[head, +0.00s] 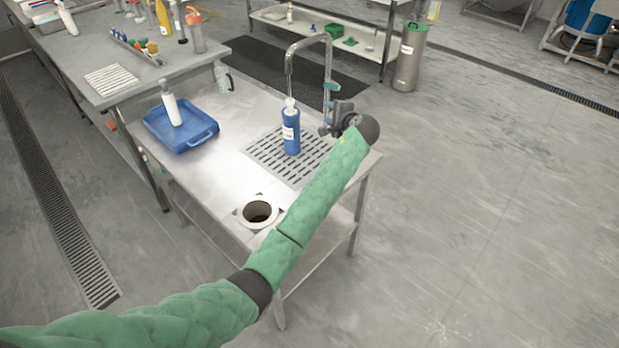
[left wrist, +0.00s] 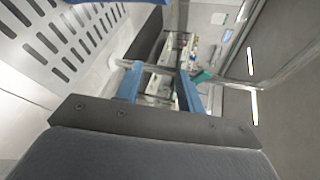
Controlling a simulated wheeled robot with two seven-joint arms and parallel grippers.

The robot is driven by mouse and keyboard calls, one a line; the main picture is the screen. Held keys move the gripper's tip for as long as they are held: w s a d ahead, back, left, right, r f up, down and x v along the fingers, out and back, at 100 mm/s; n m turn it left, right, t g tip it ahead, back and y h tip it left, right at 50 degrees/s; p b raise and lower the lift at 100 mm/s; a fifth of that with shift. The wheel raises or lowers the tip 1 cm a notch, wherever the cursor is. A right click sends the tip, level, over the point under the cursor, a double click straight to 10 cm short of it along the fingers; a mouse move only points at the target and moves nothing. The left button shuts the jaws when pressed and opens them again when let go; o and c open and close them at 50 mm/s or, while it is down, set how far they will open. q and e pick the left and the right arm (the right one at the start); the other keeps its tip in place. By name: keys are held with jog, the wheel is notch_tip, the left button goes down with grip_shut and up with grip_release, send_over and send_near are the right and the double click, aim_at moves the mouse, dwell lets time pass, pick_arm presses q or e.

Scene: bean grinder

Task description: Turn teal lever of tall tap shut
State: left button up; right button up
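The tall tap (head: 327,62) is a grey metal pipe that rises from the right side of the steel table and arches left. Its teal lever (head: 332,87) is on the upright pipe; in the left wrist view the lever (left wrist: 203,76) shows just past the right-hand finger. A blue bottle (head: 291,132) with a white top stands upright under the spout. My left gripper (head: 331,112) is beside the upright, a little below the lever. Its blue fingers (left wrist: 160,76) are apart, with the pipe crossing at their tips; contact is unclear. My right gripper is out of view.
A blue tray (head: 205,140) with a white bottle (head: 171,105) sits on the table's left. A round hole (head: 257,213) is near the front edge. The slotted drain (head: 262,155) lies under the blue bottle. Floor to the right is clear.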

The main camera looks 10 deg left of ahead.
pick_arm(q)
jog(key=s+a+f+n+g+h, duration=0.1)
jog(key=s+f, duration=0.2)
jog(key=s, duration=0.2)
jog(key=s+a+f+n+g+h, duration=0.1)
jog(key=s+f+n, duration=0.1)
jog(key=s+f, duration=0.2)
jog(key=s+a+f+n+g+h, duration=0.1)
jog(key=s+a+f+n+h, duration=0.1)
jog(key=s, duration=0.5)
jog(key=shift+s+f+b, duration=0.2)
jog(key=shift+f+b, duration=0.1)
jog(key=shift+f, duration=0.45)
jog(key=shift+s+a+f+n, duration=0.1)
jog(key=shift+s+f+n, duration=0.1)
jog(key=shift+s, duration=0.2)
jog(key=shift+s+a+f+n, duration=0.1)
jog(key=shift+s+n, duration=0.1)
jog(key=shift+s, duration=0.2)
jog(key=shift+c, duration=0.5)
